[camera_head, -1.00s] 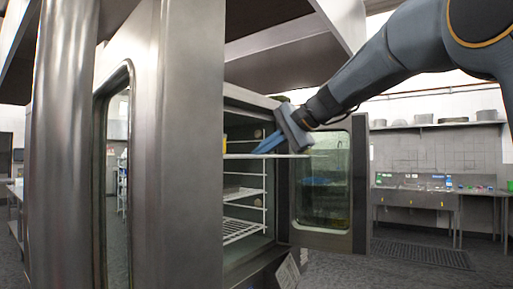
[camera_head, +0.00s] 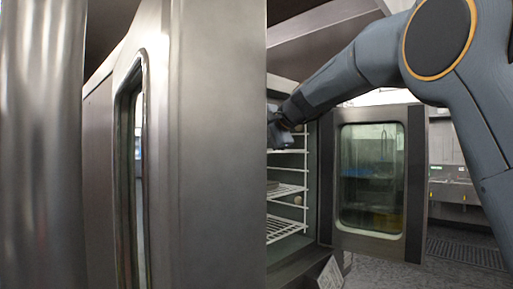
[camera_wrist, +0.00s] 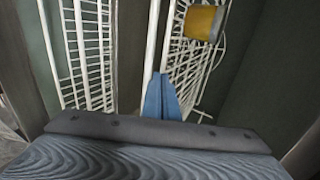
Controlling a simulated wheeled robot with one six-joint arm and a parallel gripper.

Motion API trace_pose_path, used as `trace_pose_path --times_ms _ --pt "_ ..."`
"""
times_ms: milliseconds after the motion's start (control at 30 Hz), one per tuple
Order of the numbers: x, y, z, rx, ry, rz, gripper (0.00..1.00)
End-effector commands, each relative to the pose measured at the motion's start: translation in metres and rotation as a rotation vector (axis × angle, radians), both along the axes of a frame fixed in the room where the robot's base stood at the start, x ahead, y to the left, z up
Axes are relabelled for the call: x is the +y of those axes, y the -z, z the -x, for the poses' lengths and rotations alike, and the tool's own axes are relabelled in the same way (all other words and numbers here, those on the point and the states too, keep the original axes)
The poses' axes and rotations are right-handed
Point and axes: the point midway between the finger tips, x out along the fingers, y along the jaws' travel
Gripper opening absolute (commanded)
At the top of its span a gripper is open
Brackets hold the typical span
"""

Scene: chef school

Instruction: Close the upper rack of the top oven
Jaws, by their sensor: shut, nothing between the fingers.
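The top oven (camera_head: 312,215) stands with its glass door (camera_head: 408,215) swung open to the right. In the wrist view, a white wire rack (camera_wrist: 180,60) holding a yellow item (camera_wrist: 203,22) lies in front of my fingers, and another wire rack (camera_wrist: 85,50) shows to the left. My gripper (camera_wrist: 162,90) has its blue fingers together, with their tips at the near edge of the rack with the yellow item. Whether they touch it I cannot tell. In the head view, my gripper's body is at the oven opening and its fingers are hidden by the steel panel. Lower wire racks (camera_head: 285,190) show inside.
A large steel panel (camera_head: 215,150) with a narrow window fills the left and middle of the head view and hides much of the oven. A sink counter (camera_head: 455,190) stands at the back right. A floor grate (camera_head: 465,252) lies before it.

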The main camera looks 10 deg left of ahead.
Motion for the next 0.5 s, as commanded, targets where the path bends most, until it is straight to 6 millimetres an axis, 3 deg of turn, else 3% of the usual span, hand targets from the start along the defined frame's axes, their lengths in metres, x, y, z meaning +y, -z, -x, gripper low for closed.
trace_pose_path --times_ms 500 --pt "0.022 0.0 0.007 0.001 -0.025 -0.002 0.0"
